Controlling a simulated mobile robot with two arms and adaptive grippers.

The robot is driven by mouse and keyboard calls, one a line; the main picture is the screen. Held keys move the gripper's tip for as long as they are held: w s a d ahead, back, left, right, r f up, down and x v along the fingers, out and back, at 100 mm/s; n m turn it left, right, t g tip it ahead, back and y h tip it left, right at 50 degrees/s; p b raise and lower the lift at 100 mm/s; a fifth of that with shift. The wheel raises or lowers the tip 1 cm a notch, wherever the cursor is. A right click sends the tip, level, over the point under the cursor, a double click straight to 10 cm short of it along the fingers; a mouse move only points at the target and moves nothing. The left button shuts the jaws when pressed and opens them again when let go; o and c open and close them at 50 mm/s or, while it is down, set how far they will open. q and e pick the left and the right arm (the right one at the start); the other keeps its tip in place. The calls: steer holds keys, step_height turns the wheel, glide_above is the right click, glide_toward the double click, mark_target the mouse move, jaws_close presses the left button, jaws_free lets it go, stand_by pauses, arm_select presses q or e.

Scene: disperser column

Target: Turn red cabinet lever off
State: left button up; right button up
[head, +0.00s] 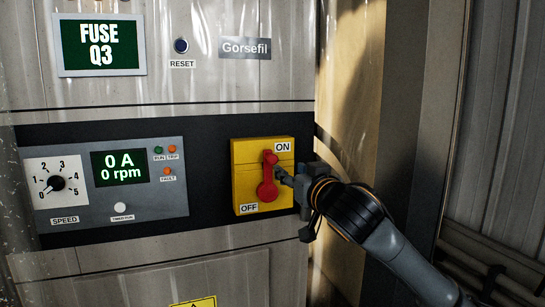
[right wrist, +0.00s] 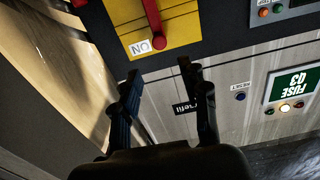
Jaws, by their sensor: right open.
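The red lever (head: 269,172) sits on a yellow plate (head: 243,167) on the cabinet front. It points up, with its tip near the ON label (head: 282,147); the OFF label (head: 249,208) is at lower left. My right gripper (head: 283,175) is just right of the lever and partly hidden by its own wrist. In the right wrist view, which is turned upside down, the right gripper (right wrist: 160,70) is open and empty. The lever (right wrist: 152,18) and yellow plate (right wrist: 184,28) lie beyond its fingertips, not between them. My left gripper is not in view.
A control panel (head: 90,200) with a speed knob (head: 56,184) and a display (head: 120,167) is left of the plate. A reset button (head: 181,45) and a fuse sign (head: 98,46) are above. Right of the cabinet edge is a tan panel (head: 350,70).

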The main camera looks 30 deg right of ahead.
mark_target(274, 158)
steer(key=p+x, duration=0.4)
steer(key=x, duration=0.8)
steer(key=shift+w+r, duration=0.1)
steer(key=shift+w, duration=0.15)
steer(key=shift+w+p, duration=0.3)
steer(key=shift+w, duration=0.25)
steer(key=shift+d, duration=0.1)
jaws_close()
